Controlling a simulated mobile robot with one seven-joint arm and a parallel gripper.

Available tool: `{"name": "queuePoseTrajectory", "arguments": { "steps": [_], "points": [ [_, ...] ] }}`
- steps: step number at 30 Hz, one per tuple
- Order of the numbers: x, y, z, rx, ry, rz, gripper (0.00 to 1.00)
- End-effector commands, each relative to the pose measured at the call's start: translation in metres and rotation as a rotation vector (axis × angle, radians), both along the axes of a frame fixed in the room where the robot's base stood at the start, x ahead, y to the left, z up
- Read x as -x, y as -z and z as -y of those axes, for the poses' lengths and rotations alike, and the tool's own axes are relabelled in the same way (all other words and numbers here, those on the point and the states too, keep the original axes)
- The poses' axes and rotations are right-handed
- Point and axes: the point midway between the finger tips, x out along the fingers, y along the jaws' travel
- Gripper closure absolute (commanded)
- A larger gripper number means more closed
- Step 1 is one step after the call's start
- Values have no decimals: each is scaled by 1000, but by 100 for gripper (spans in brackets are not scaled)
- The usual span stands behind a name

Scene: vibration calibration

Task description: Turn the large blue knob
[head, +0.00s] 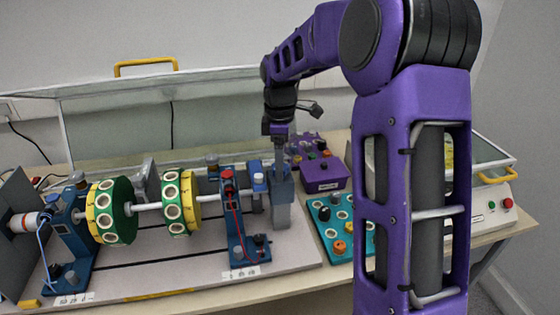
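My purple arm reaches over the bench from the right. My gripper (277,133) points down above the right end of the shaft rig. Its fingers are small and dark, and I cannot tell whether they are apart. A grey block-like post (281,200) stands just below it; contact between them cannot be made out. A blue part (256,174) sits just left of the post, near the shaft's end, and may be the large blue knob. I cannot make out clearly which part is that knob. My arm hides part of the right side of the bench.
Yellow-and-green discs (114,211) (183,203) sit on the shaft between blue supports (68,240) (234,215). A purple control box (322,174) and a teal panel (327,243) with several knobs lie right of the rig. A raised clear cover (120,128) stands behind.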

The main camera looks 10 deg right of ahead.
Motion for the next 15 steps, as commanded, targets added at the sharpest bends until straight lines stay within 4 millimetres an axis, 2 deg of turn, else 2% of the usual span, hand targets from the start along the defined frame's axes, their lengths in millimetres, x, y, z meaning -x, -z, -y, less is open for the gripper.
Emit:
{"name": "queuePoseTrajectory", "arguments": {
  "steps": [8, 11, 15],
  "points": [
    [0, -5, 0, 0, 0, 0, 14],
    [-1, -18, 0, 0, 0, 3, 14],
    [-1, -49, 0, 1, 0, 4, 14]
  ]
}}
